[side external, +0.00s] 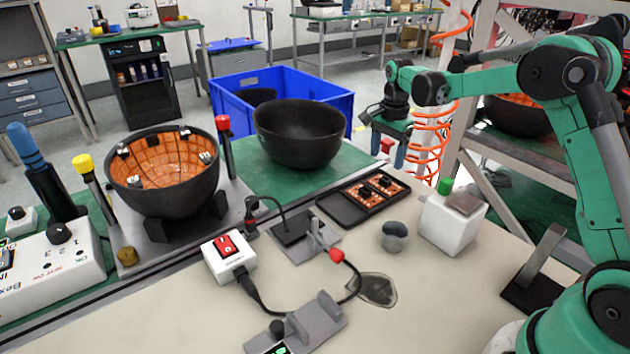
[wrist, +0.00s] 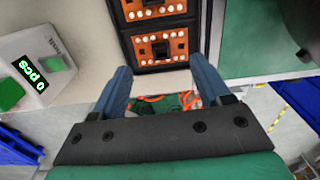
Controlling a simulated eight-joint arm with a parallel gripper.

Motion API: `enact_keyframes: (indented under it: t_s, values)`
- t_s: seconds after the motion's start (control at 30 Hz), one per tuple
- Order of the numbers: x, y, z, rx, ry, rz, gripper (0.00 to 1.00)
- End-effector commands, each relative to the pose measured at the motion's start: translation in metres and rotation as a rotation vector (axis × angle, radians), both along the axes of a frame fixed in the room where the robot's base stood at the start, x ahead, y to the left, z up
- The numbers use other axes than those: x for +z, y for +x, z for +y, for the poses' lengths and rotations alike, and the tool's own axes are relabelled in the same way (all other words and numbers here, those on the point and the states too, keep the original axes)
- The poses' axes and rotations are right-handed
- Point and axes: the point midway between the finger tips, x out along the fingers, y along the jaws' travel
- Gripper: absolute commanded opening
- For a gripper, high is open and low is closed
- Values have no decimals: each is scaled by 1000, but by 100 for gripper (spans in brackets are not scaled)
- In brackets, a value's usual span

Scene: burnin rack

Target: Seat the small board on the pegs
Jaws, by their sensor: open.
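Two small orange boards with dark square parts lie in a black tray (side external: 340,207). The nearer-left board (side external: 366,196) and the other board (side external: 386,183) sit side by side. In the wrist view one board (wrist: 163,48) shows just beyond the fingertips, with the second board (wrist: 135,10) cut by the top edge. My gripper (side external: 388,158) is open and empty, above and behind the tray; its blue fingers stand apart in the wrist view (wrist: 163,76). A dark flat plate (side external: 291,230) with a lever clamp lies left of the tray. I cannot make out pegs clearly.
A black bowl (side external: 165,205) with an orange grid lining stands at left between capped posts. An empty black bowl (side external: 300,135) sits on the green mat. A white counter box (side external: 450,225), small grey cup (side external: 395,237), red-switch box (side external: 229,258) and cables occupy the bench.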

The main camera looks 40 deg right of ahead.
Motion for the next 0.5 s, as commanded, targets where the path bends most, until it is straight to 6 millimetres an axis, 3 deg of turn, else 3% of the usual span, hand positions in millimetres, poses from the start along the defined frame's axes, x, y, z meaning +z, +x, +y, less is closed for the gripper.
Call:
enact_keyframes:
  t_s: [0.5]
  values:
    - [-58,1,-4,-37,5,13,70]
